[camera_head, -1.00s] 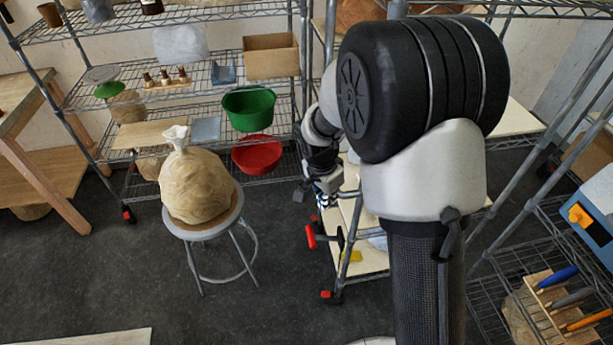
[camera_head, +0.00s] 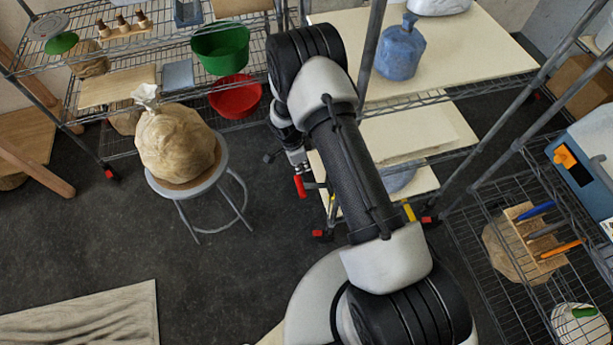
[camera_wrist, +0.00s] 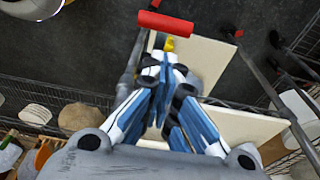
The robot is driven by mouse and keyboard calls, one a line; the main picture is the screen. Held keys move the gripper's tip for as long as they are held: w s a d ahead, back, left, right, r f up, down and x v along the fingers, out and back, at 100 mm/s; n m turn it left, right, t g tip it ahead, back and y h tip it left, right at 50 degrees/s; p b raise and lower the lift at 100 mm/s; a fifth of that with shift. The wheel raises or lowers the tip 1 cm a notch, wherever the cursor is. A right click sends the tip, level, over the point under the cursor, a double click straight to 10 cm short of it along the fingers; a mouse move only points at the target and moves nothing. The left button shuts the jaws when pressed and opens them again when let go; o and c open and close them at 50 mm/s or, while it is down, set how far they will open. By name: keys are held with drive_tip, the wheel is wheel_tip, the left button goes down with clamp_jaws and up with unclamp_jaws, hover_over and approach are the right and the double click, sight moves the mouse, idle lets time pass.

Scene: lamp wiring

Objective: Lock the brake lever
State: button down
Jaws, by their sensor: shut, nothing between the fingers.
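The brake lever's red bar-shaped grip (camera_head: 300,187) shows in the head view at the left side of the wire rack with cream boards, low down. It also lies across the top of the wrist view (camera_wrist: 165,24). A small yellow part (camera_wrist: 169,44) sits just below it there. My gripper (camera_head: 297,164) is shut and empty, just above the red grip in the head view. In the wrist view the closed fingertips (camera_wrist: 163,62) point toward the grip, with a small visible gap in the picture. I cannot tell whether they touch it. My arm hides part of the rack.
A stool (camera_head: 219,178) with a tied sack (camera_head: 177,140) stands to the left. Red-braked casters (camera_head: 322,235) sit at the rack's feet. A rack post (camera_wrist: 131,68) runs beside the fingers. Dark floor (camera_head: 100,235) is open at the lower left.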

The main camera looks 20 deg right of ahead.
drive_tip(key=shift+f, duration=0.1)
drive_tip(key=b, duration=0.2)
hover_over(309, 185)
drive_tip(key=f, duration=0.6)
drive_tip(key=a+f, duration=0.1)
drive_tip(key=f, duration=0.2)
drive_tip(key=shift+s+f, duration=0.1)
drive_tip(key=shift+f, duration=0.25)
